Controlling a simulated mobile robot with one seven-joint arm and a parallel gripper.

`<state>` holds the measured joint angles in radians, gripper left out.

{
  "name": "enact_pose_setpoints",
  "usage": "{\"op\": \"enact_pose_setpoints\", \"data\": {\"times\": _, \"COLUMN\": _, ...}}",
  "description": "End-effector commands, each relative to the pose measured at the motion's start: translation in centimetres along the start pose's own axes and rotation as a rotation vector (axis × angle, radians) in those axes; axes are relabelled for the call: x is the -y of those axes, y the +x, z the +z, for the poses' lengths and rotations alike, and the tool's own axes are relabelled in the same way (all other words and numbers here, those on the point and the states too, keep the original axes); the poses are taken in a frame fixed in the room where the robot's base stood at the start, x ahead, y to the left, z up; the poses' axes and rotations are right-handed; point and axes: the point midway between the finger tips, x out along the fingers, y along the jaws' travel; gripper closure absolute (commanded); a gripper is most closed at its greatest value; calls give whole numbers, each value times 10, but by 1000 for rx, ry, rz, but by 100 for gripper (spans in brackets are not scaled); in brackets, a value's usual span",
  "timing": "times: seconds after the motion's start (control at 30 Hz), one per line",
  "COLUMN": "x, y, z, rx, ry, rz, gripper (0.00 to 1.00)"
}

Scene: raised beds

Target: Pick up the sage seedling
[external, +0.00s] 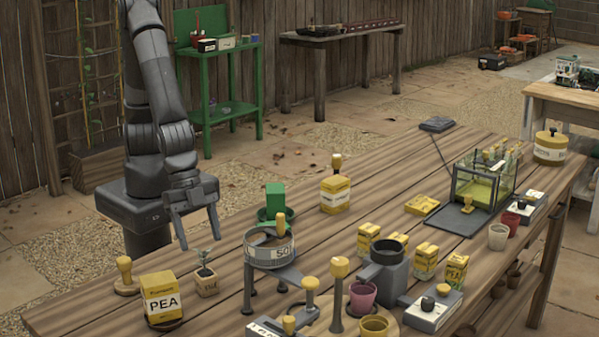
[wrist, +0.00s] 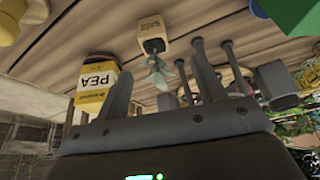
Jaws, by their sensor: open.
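The sage seedling (external: 206,282) is a small leafy green plant in a square tan pot with a short label I cannot read clearly. It stands upright on the wooden table, right of the yellow PEA box. In the wrist view the seedling (wrist: 151,40) lies top centre, its leaves pointing down the picture between my fingers. My gripper (external: 198,236) is open and empty, pointing down above and behind the seedling, apart from it. Its two fingers also show in the wrist view (wrist: 163,80), with the pot beyond their tips.
The PEA box (external: 162,299) and a yellow-knobbed stamp (external: 125,275) stand left of the seedling. A round sieve on legs (external: 271,250) stands to its right, with a green item (external: 275,197) behind. Bare table (external: 75,318) lies at the front left.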

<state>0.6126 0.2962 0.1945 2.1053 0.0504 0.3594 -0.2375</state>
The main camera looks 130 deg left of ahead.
Motion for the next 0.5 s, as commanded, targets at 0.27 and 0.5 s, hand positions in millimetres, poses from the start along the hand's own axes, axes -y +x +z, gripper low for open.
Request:
{"op": "enact_pose_setpoints", "data": {"times": 0.27, "x": 0, "y": 39, "z": 2, "rx": 4, "ry": -1, "rz": -1, "gripper": 36}}
{"op": "enact_pose_setpoints", "data": {"times": 0.5, "x": -1, "y": 53, "z": 2, "rx": 2, "ry": 0, "rz": 0, "gripper": 36}}
